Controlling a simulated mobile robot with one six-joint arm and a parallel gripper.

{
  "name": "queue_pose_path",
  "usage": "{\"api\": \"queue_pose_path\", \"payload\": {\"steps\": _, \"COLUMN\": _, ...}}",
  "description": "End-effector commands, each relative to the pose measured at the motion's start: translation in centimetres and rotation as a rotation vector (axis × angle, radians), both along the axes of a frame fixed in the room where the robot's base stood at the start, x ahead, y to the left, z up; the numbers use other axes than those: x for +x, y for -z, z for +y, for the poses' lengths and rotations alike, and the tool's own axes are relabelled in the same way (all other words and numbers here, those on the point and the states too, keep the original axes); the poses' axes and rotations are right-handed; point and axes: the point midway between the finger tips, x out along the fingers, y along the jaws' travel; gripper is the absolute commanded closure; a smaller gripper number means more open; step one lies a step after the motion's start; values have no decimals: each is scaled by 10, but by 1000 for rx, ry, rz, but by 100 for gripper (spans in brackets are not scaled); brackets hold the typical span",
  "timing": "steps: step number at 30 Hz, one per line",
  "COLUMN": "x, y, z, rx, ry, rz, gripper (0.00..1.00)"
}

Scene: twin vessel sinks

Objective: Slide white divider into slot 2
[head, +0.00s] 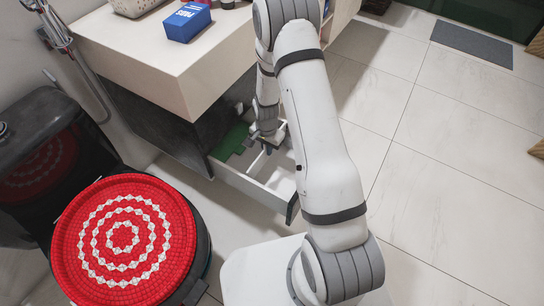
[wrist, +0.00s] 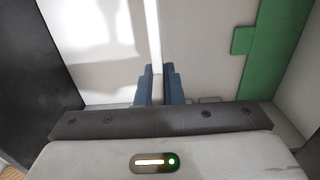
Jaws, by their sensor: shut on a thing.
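My gripper (head: 267,149) reaches down into the open white drawer (head: 247,184) under the washbasin counter. In the wrist view its blue fingers (wrist: 158,86) are shut on the white divider (wrist: 152,38), a thin strip seen edge-on. The divider runs from between the fingers to the top edge of that view, above the pale drawer floor. In the head view the divider (head: 256,162) shows only as a short pale strip beside the gripper. I cannot make out slot 2 or whether the divider touches any slot.
A green piece (head: 232,140) lies at the left of the drawer; it stands at the right in the wrist view (wrist: 268,50). The counter (head: 150,55) overhangs the drawer's back.

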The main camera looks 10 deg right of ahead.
Motion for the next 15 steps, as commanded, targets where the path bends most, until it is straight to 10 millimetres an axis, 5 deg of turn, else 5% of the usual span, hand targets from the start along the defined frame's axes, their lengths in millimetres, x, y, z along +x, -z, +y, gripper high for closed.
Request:
{"api": "queue_pose_path", "payload": {"steps": 10, "x": 0, "y": 40, "z": 0, "rx": 0, "ry": -1, "rz": 1, "gripper": 100}}
{"api": "queue_pose_path", "payload": {"steps": 15, "x": 0, "y": 41, "z": 1, "rx": 0, "ry": -2, "rz": -1, "gripper": 100}}
